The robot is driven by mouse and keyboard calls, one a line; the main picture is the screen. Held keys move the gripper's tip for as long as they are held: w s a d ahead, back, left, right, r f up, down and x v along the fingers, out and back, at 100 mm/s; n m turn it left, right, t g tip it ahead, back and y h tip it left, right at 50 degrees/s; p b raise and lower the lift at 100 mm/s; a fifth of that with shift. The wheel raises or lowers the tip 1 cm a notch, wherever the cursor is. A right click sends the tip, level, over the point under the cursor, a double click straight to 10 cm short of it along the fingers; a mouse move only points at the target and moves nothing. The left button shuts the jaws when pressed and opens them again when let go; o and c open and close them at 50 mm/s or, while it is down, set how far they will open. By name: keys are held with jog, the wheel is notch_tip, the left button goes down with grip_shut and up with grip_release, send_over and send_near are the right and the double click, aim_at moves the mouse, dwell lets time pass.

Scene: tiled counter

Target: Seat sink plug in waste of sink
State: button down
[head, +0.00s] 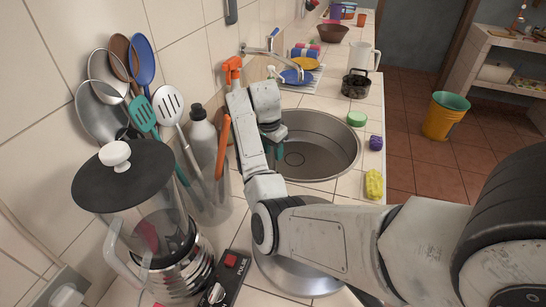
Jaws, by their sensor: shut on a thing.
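The round steel sink (335,135) is set in the tiled counter, beyond my arm's elbow. Its waste (294,159) shows as a dark ring in the basin floor, left of the middle. My gripper (273,148) points down at the left side of the basin, a little left of the waste in the picture. It is shut on the sink plug, but the plug is mostly hidden behind my wrist and forearm. A small dark teal piece shows there, and I cannot tell whether it is plug or finger. The height of the gripper above the basin floor is unclear.
A green sponge (357,118), purple item (376,143) and yellow sponge (374,184) lie right of the sink.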

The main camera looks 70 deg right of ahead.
jog(key=shift+f, duration=1.4)
jog(key=c, duration=0.7)
grip_release()
jog(key=shift+f, duration=0.15)
jog(key=shift+w+a+r, duration=0.1)
jog(key=shift+a+r, duration=0.1)
jog(key=shift+r, duration=1.1)
jog(key=shift+s+a+r, duration=0.1)
jog(key=shift+a+r, duration=0.05)
jog(key=shift+r, duration=1.1)
jog(key=shift+w+a+r, duration=0.1)
jog(key=shift+a+r, duration=0.1)
jog(key=shift+r, duration=1.1)
